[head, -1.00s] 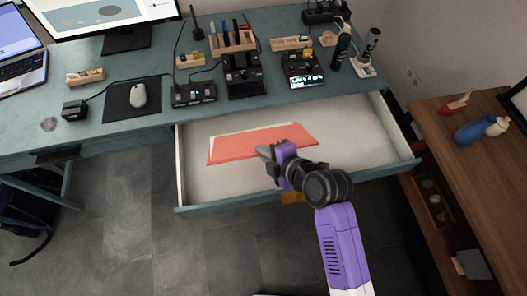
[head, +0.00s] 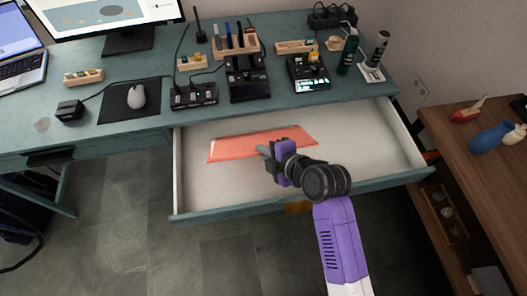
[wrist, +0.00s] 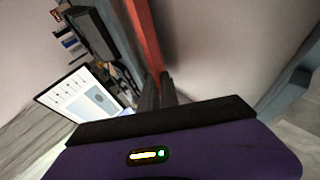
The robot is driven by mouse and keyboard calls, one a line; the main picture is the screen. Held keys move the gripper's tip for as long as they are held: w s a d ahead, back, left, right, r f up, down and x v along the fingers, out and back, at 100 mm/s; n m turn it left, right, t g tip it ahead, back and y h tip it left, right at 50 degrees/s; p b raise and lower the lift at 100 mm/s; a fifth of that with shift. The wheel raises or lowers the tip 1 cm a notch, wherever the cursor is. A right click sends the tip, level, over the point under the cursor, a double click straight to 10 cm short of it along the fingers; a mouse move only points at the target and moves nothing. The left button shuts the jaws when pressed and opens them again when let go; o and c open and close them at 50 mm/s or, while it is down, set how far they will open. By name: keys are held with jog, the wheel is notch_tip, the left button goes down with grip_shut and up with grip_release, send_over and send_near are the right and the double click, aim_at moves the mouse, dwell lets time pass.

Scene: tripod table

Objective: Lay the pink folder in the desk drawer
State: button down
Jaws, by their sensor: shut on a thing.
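The pink folder (head: 270,144) is over or inside the open desk drawer (head: 210,190), within its outline in the head view. Its sheet looks nearly flat, with a pale strip along the left edge. I cannot tell whether it touches the drawer floor. My gripper (head: 264,151) is shut on the folder's near edge, right of its middle. In the wrist view the folder (wrist: 143,32) shows as a thin red strip, nearly edge-on, running up from my fingertips (wrist: 162,85).
The desk top (head: 225,112) behind the drawer holds a mouse on a pad (head: 120,112), chargers, a pen stand (head: 236,45), a laptop and a monitor. A wooden side table (head: 470,160) stands at the right. The drawer floor around the folder looks empty.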

jog(key=c, duration=1.5)
grip_release()
jog(key=shift+v, duration=3.95)
